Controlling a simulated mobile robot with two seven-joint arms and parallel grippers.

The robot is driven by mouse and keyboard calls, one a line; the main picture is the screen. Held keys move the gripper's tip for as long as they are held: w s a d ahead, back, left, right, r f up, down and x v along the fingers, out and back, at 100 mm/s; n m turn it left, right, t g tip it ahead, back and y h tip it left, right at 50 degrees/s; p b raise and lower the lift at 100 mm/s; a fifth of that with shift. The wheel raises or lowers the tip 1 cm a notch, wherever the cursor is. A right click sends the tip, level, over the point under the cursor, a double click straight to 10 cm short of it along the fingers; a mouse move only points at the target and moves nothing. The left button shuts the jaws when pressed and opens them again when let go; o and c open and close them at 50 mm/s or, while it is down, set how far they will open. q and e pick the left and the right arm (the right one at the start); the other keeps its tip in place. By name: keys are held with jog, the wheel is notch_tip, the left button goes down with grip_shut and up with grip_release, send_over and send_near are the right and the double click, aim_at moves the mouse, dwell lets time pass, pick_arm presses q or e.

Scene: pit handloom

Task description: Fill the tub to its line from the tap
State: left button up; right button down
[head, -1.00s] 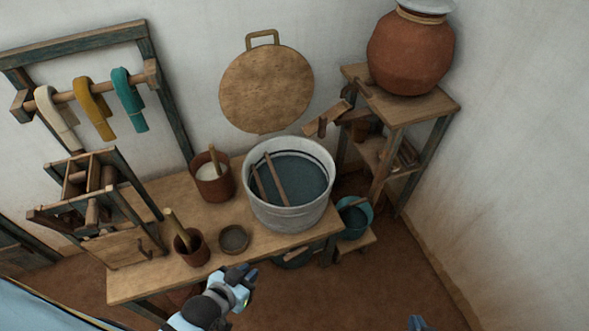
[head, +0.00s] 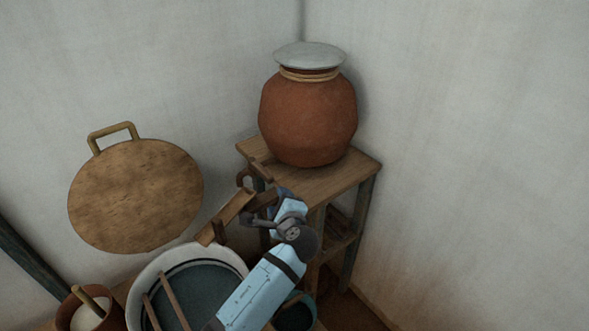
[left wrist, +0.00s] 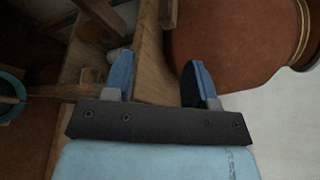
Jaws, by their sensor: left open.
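The tub (head: 236,257) is pale, with a dark line inside near its rim. Dark blue-grey liquid lies below that line, and two wooden sticks lean in it. A brown wooden piece that looks like the tap (head: 262,172) sticks out at the clay pot's foot, above a sloping wooden chute (head: 230,213) that points toward the tub. My left gripper (head: 274,203) is open at the stand's front edge, close to the tap and chute. In the left wrist view its two blue fingers (left wrist: 158,78) are apart, with wood between and beyond them. I cannot tell whether they touch anything. My right gripper is out of view.
The round clay pot (head: 308,120) with a pale lid stands on a wooden stand (head: 335,181). A teal bucket (head: 296,315) is below, partly behind my arm. A round board (head: 135,195) hangs on the wall. A brown pot (head: 115,312) stands left of the tub.

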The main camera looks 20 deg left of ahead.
aim_at(267, 176)
pick_arm(q)
jog(key=x, duration=0.4)
jog(key=r+p+x, duration=0.1)
jog(key=x, duration=0.7)
jog(key=shift+w+a+r, duration=0.15)
jog(key=shift+w, duration=0.15)
jog(key=shift+w+a, duration=0.35)
jog(key=shift+w, duration=0.05)
grip_shut()
